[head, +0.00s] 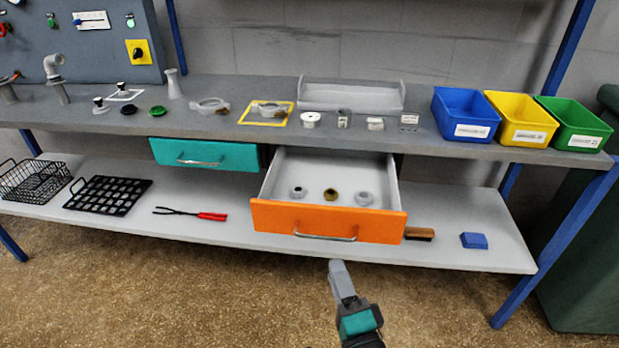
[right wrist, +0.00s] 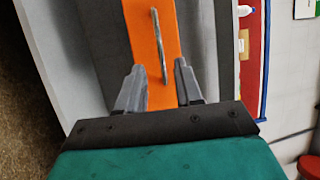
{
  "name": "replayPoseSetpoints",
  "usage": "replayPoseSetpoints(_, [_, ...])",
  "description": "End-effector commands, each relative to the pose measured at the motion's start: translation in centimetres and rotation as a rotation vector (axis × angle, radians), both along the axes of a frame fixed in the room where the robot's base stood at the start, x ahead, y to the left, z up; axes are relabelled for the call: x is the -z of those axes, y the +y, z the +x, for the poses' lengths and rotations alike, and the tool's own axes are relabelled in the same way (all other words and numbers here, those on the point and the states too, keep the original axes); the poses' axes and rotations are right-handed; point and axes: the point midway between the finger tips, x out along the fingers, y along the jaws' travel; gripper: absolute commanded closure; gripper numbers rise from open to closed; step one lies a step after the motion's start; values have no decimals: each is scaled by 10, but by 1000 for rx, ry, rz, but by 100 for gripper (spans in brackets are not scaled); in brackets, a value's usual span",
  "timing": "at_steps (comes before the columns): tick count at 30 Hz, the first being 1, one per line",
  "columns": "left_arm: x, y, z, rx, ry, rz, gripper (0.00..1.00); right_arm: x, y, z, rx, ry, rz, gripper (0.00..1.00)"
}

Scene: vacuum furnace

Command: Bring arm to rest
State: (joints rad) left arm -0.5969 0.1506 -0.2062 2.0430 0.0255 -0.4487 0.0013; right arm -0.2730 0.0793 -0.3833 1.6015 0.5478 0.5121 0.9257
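My right gripper (head: 343,280) is in front of the workbench, just below the open orange drawer (head: 290,217). In the right wrist view my right gripper (right wrist: 160,85) has its two fingers spread apart with nothing between them. The orange drawer front (right wrist: 150,25) and its metal handle (right wrist: 160,45) show beyond the fingers, apart from them. My left gripper is in neither view.
The drawer stands pulled out and holds several small ring-like parts (head: 331,195). The teal drawer (head: 205,154) is shut. Blue (head: 465,110), yellow (head: 515,115) and green bins (head: 572,120) stand at the bench's right. The floor (head: 180,290) in front is clear.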

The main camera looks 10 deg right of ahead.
Motion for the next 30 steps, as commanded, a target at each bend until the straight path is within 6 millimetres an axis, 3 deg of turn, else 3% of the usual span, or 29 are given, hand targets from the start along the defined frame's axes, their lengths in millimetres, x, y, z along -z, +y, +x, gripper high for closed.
replayPoseSetpoints(5, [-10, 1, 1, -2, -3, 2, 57, -2, 0, -8, -19, 35, -127, 65])
replayPoseSetpoints(11, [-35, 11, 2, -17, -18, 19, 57, 7, -9, -45, -127, 180, -731, 65])
replayPoseSetpoints(15, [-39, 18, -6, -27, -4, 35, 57, 20, -33, -79, -241, 279, -1185, 65])
replayPoseSetpoints(18, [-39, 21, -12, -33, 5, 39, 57, 27, -50, -99, -315, 334, -1417, 65])
replayPoseSetpoints(23, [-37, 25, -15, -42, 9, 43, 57, 32, -66, -114, -381, 374, -1594, 65])
replayPoseSetpoints(30, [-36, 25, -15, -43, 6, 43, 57, 35, -67, -115, -388, 377, -1608, 65])
